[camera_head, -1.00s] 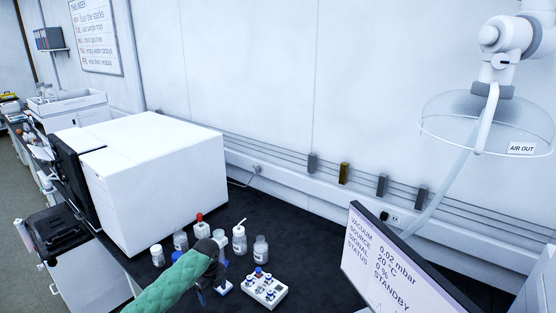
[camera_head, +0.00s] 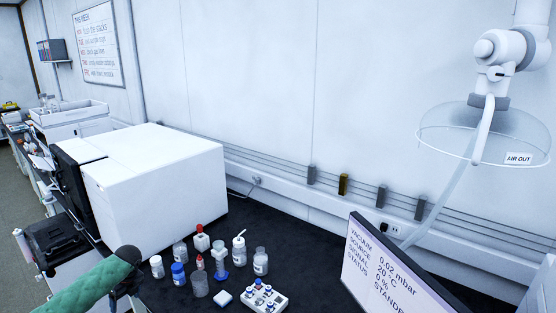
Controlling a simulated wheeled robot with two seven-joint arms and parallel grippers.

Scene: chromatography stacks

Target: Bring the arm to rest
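My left arm's green sleeve comes in at the lower left and ends in a dark rounded part beside the bench edge, left of the bottles. No fingers show there, so my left gripper is not seen. My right gripper is not in view. On the black bench (camera_head: 300,232) stand several small bottles, among them a red-capped one (camera_head: 202,242), a blue-capped one (camera_head: 178,274) and a clear one (camera_head: 261,262). All stand apart from my arm.
A large white instrument box (camera_head: 165,185) stands behind the bottles. A monitor (camera_head: 385,268) reading STANDBY, partly cut off, stands at the lower right. A clear extraction hood (camera_head: 450,140) marked AIR OUT hangs at the upper right. The bench's back middle is clear.

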